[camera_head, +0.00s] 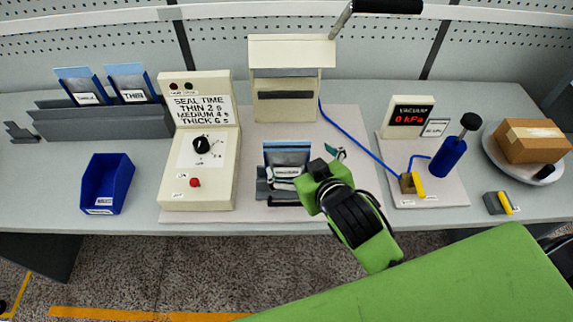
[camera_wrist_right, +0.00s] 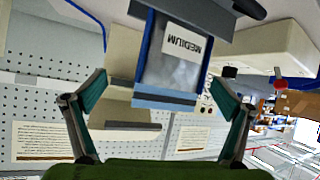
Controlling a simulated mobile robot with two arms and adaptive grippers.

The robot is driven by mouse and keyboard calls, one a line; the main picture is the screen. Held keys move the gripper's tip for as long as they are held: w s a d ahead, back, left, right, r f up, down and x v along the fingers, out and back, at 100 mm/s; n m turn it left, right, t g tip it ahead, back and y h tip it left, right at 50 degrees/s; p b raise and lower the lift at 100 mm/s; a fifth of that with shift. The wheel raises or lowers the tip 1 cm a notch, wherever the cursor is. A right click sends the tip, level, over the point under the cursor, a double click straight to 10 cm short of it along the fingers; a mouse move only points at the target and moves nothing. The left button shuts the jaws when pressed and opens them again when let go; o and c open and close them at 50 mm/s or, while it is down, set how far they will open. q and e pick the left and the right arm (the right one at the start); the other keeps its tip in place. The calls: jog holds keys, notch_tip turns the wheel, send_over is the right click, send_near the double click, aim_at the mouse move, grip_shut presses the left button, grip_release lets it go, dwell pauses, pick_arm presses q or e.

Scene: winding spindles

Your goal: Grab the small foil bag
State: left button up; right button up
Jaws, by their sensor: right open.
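A foil bag (camera_wrist_right: 172,65) with blue edges and a label reading MEDIUM, upside down in the right wrist view, stands between the two fingers of my right gripper (camera_wrist_right: 158,80). The fingers are spread, with gaps on both sides of the bag. In the head view the bag (camera_head: 287,154) stands upright in a dark holder (camera_head: 263,190) in front of the sealing machine. My right gripper (camera_head: 308,168) is beside it at the front right and partly hides its lower part. No bag in view can be read as small. My left gripper is not in view.
A dark rack (camera_head: 95,120) at the left holds two more bags, one labelled THIN. A blue bin (camera_head: 107,184), a seal-time control box (camera_head: 200,150), a sealing machine (camera_head: 290,55) and a vacuum gauge (camera_head: 408,116) stand around. A cardboard box (camera_head: 531,142) is at the right.

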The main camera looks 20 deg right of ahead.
jog(key=w+a+r+n+t+y, duration=0.35)
jog(key=a+r, duration=0.35)
jog(key=r, duration=0.5)
jog(key=w+a+r+n+t+y, duration=0.35)
jog(key=a+r+y, duration=0.2)
jog(key=r, duration=0.65)
jog(key=s+a+r+n+g+y, duration=0.4)
jog(key=s+a+r+n+y, duration=0.1)
jog(key=a+r+n+y, duration=0.4)
jog(key=s+a+f+n+g+y, duration=0.1)
jog(key=s+a+n+g+y, duration=0.3)
jog(key=s+a+n+g, duration=0.45)
jog(key=n+g+h, duration=0.6)
jog(key=g+h, duration=0.1)
jog(key=h, duration=1.5)
send_over(287, 150)
notch_tip(287, 150, down, 21)
notch_tip(287, 150, down, 7)
jog(key=p, duration=0.3)
jog(key=shift+s+f, duration=0.1)
jog(key=shift+s, duration=0.05)
jog(key=shift+f, duration=0.2)
jog(key=f+p, duration=0.3)
jog(key=f, duration=0.1)
jog(key=shift+w, duration=0.2)
jog(key=shift+f, duration=0.5)
jog(key=c, duration=1.2)
